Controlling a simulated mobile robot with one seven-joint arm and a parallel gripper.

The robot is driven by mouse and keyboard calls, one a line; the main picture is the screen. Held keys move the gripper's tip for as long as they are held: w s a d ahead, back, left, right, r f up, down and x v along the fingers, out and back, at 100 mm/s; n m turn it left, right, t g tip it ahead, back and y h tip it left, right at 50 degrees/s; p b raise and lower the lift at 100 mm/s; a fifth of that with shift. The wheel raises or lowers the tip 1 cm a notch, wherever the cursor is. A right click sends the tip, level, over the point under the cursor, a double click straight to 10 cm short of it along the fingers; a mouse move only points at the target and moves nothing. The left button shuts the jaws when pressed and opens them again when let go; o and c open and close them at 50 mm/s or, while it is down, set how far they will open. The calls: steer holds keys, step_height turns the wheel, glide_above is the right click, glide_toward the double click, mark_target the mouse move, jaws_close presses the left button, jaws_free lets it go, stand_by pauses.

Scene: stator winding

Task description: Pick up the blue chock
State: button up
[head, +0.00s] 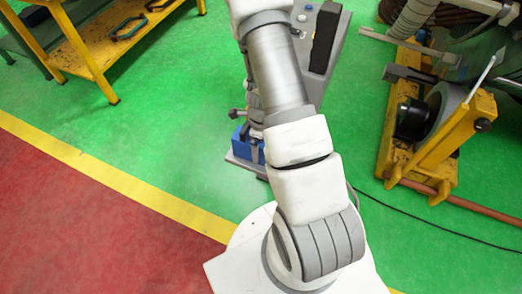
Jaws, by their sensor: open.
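A blue block-like thing (240,141) shows just left of my arm, low on a grey base plate. My arm hides its right side, and I cannot tell for sure that it is the blue chock. A dark grey metal fitting with a knob sits just above it. A small teal-blue frame-shaped piece (129,28) lies on the yellow table at the upper left. My arm runs from the bottom up through the middle and out of the top edge. My gripper does not show.
The yellow table (84,47) stands at the upper left. A grey machine (327,75) stands behind my arm. A yellow stand (446,147) with a dark wheel is at the right, with a cable on the floor. Green floor is clear at left.

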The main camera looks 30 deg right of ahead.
steer(key=shift+f, duration=0.3)
steer(key=shift+r, duration=0.1)
steer(key=c, duration=1.5)
